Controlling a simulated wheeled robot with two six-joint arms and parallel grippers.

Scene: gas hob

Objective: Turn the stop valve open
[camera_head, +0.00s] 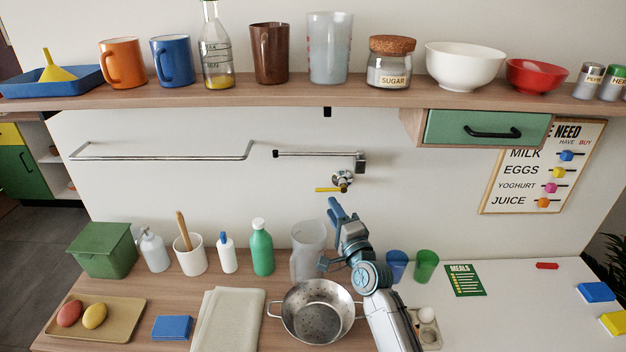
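The stop valve (343,179) is a small metal fitting on the wall, below the right end of a metal rail. Its yellow lever (328,190) points left and lies about level. My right gripper (331,205) is just below the lever, with blue fingers pointing up toward it. Two fingertips show slightly apart with nothing between them. A small gap shows between the fingertips and the lever; I cannot tell the depth between them. My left gripper is not in view.
A shelf (290,96) with mugs, jars and bowls runs above, with a green drawer (488,128) at right. A colander (316,312), a clear pitcher (308,250) and blue and green cups (426,266) stand around my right arm. The wall beside the valve is clear.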

